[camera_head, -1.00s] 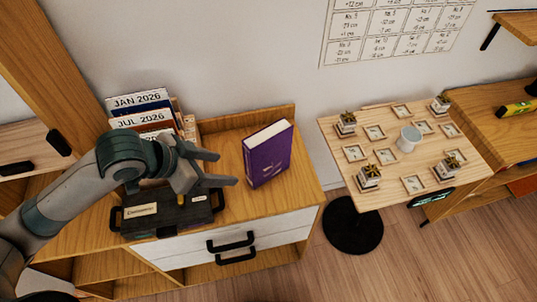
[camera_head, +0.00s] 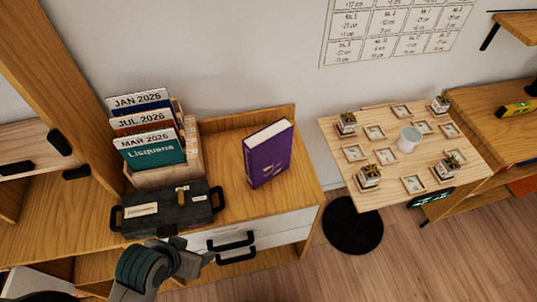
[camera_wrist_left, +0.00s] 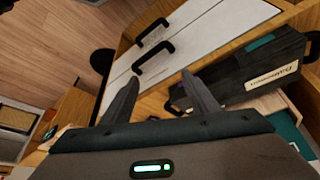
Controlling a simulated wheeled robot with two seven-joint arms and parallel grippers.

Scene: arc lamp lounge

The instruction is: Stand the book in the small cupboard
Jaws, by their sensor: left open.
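A purple book (camera_head: 267,155) stands upright on the wooden top of the small cupboard (camera_head: 222,146), towards its right side. The cupboard has white fronts with black handles; these fronts (camera_wrist_left: 195,45) also show in the left wrist view. My left gripper (camera_head: 206,260) is low in front of the cupboard, below and left of the book and apart from it. In the left wrist view its two fingers (camera_wrist_left: 162,92) are spread with nothing between them, facing the white fronts and handles. My right gripper is not in view.
A dark box (camera_head: 168,212) with side handles sits left of the book; it also shows in the left wrist view (camera_wrist_left: 245,75). Behind it a wooden holder (camera_head: 192,160) carries several dated folders. A light wood table (camera_head: 385,195) with small plants and a white cup stands right.

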